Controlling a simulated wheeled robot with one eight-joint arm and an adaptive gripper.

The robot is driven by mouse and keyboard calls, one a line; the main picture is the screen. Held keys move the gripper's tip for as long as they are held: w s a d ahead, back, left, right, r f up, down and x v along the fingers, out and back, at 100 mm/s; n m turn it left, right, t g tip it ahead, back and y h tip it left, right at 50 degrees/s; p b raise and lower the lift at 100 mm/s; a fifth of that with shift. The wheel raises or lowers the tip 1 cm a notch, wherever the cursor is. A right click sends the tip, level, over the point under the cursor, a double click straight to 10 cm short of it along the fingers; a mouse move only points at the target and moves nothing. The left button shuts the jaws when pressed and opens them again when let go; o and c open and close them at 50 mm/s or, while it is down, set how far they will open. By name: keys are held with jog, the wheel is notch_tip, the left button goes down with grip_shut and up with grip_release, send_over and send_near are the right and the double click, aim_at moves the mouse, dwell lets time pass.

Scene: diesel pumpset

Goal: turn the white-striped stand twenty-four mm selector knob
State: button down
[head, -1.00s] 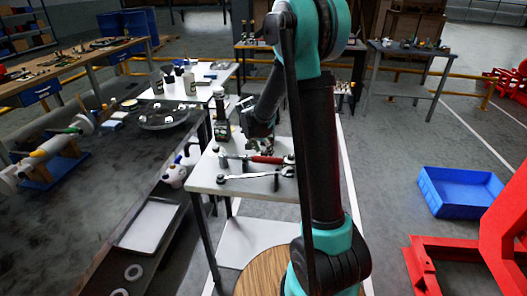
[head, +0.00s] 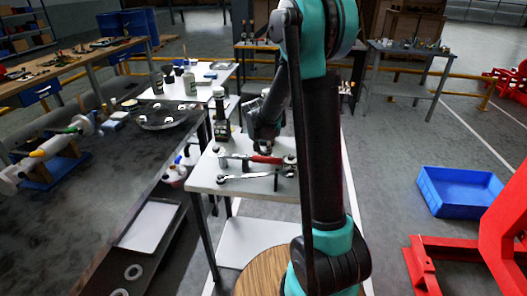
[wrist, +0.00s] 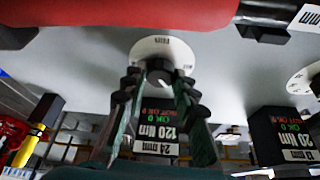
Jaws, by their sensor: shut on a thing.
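The selector knob (wrist: 160,68) is dark with a white stripe and sits in front of a round white dial plate (wrist: 160,50) in the wrist view. Below it, the stand's dark display (wrist: 163,118) reads 120 Nm, with a white 24 mm label (wrist: 155,147). My gripper (wrist: 160,84) is shut on the knob, one finger on each side of it. The fingers cover the knob's sides and the edges of the display. In the head view my gripper (head: 262,138) is small and dark above the white table, and the knob cannot be made out there.
A red-handled wrench (head: 262,159) lies on the white table (head: 213,183); its red handle (wrist: 120,12) fills the top of the wrist view. Another stand (wrist: 285,130), labelled 13 mm, stands to the right. A blue crate (head: 460,205) is on the floor.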

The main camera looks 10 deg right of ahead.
jog(key=n+y, duration=0.1)
jog(key=n, duration=0.1)
jog(key=n+y, duration=0.1)
jog(key=n, duration=0.2)
jog(key=shift+d+n+t, duration=0.2)
jog(key=shift+n+t, duration=0.1)
jog(key=shift+t, duration=0.1)
jog(key=n+y, duration=0.2)
jog(key=n, duration=0.3)
jog(key=shift+d, duration=0.1)
jog(key=shift+n+g, duration=0.3)
jog(key=c, duration=1.2)
grip_release()
jog(key=shift+r, duration=0.1)
jog(key=v, duration=1.1)
jog(key=shift+s+d+r, duration=0.2)
jog(key=shift+s+r, duration=0.05)
jog(key=shift+r, duration=0.05)
